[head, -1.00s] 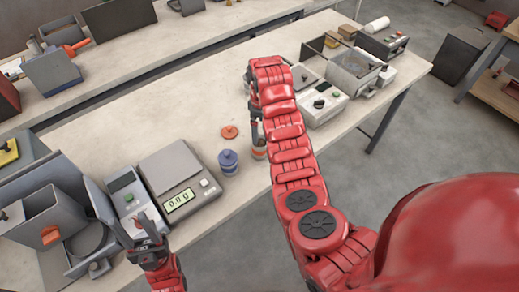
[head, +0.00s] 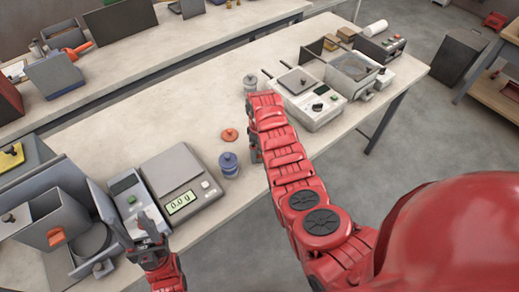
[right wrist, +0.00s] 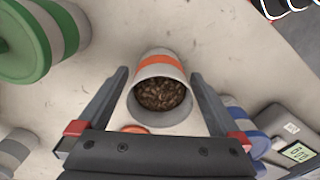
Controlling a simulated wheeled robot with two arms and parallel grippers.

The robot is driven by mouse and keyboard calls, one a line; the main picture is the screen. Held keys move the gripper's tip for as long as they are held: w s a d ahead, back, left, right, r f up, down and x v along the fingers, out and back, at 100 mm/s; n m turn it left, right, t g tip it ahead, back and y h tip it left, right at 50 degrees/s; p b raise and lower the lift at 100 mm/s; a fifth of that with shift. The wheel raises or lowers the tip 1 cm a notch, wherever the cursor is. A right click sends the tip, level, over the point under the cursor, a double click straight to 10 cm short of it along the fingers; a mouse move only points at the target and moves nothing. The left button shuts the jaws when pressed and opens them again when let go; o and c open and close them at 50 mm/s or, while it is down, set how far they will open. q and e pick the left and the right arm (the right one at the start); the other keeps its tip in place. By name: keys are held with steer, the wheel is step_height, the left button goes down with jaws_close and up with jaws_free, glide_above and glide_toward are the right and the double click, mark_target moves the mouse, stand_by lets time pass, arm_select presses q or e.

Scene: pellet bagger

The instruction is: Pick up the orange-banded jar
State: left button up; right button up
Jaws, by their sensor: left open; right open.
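The orange-banded jar (right wrist: 165,63) shows in the right wrist view, uncovered and full of brown pellets. It stands between the two spread fingers of my right gripper (right wrist: 160,74), with visible gaps on both sides. In the head view my right gripper (head: 253,146) and its arm hide the jar. An orange lid (head: 230,134) lies flat on the table, and part of it shows in the right wrist view (right wrist: 133,128). My left gripper (head: 150,230) is open and empty at the near table edge, by a small grey device (head: 126,188).
A blue jar (head: 229,164) stands close to the right gripper, beside a scale (head: 181,182). A green-banded jar (right wrist: 45,35) shows in the right wrist view. A pale jar (head: 250,83) and a white device (head: 312,105) stand farther back.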

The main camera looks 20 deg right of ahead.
jaws_close()
stand_by(0.5)
steer(key=shift+w+r, duration=0.1)
steer(key=shift+r, duration=0.05)
